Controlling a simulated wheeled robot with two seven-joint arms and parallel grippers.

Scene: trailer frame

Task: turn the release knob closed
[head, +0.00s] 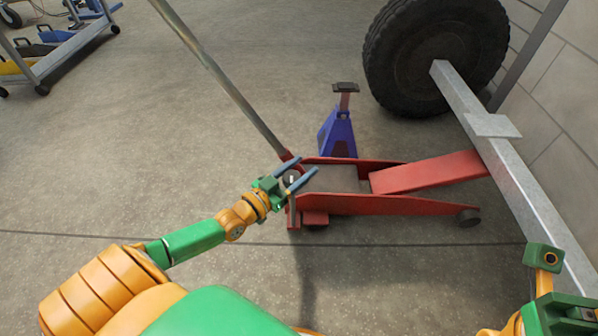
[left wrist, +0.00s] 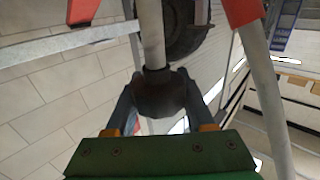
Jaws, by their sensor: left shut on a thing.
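The release knob (left wrist: 160,95) is a dark round piece on a grey shaft (left wrist: 151,35) in the left wrist view. My left gripper (head: 299,174) is at the rear end of the red floor jack (head: 350,203) in the head view. Its two blue-grey fingers are shut on the knob, one on each side, as the left wrist view (left wrist: 163,108) also shows. The knob is mostly hidden by the gripper in the head view, and its turn angle cannot be told. Only parts of my right arm show at the lower right; its fingertips are not visible.
The jack's long handle (head: 220,80) slopes up to the left. A blue jack stand (head: 338,132) stands behind the jack. The jack's red arm reaches toward a grey trailer beam (head: 530,180) with a black tyre (head: 435,55). A cart (head: 60,50) stands far left; open floor lies between.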

